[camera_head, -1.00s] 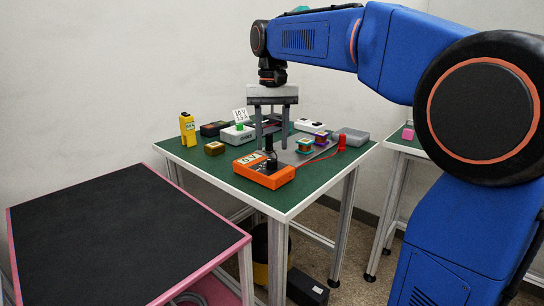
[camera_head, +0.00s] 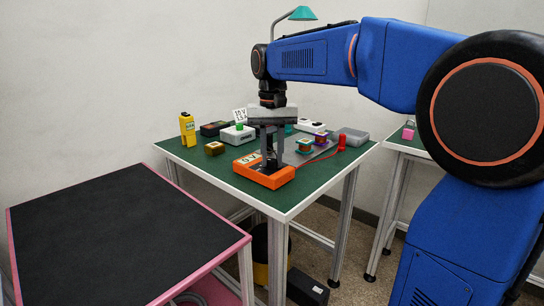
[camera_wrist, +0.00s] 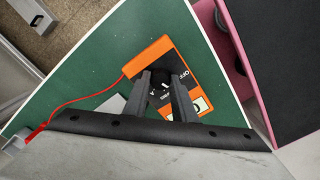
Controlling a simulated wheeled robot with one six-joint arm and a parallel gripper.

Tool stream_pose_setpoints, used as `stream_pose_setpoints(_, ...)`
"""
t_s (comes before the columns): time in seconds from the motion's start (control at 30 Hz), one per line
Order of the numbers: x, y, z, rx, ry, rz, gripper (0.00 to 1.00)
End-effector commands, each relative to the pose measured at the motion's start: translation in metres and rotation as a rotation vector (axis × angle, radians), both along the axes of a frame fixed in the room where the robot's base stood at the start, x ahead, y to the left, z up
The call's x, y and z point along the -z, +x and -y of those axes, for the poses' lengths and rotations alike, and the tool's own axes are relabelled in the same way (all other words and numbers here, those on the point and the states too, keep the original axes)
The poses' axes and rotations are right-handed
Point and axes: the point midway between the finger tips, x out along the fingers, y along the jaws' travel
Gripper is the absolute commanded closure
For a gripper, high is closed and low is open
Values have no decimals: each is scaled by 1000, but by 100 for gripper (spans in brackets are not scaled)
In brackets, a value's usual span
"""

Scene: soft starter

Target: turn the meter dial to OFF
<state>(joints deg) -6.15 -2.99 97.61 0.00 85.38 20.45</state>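The orange meter (camera_head: 262,174) lies on the green table near its front edge. In the wrist view the meter (camera_wrist: 205,72) has a dark face with white lettering, part of it reading OFF. My gripper (camera_head: 270,163) points down over the meter. In the wrist view its two fingers (camera_wrist: 164,82) stand apart on either side of the dark dial (camera_wrist: 161,97). The dial is mostly hidden by the fingers, so I cannot tell whether they touch it or where its pointer stands.
A red lead (camera_wrist: 85,98) runs from the meter to a red plug (camera_head: 342,144). A yellow device (camera_head: 187,128), a brown block (camera_head: 214,148), a white box (camera_head: 236,135) and spools (camera_head: 304,146) stand behind. A black-topped, pink-edged table (camera_head: 115,232) is at the left.

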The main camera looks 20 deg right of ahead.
Motion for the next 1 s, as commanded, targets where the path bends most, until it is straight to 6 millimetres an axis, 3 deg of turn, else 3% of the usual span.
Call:
stream_pose_setpoints(0.37, 0, 0, 0, -80, 0, 0, 98)
stream_pose_setpoints(1.0, 0, 0, 0, -554, 0, 1, 98)
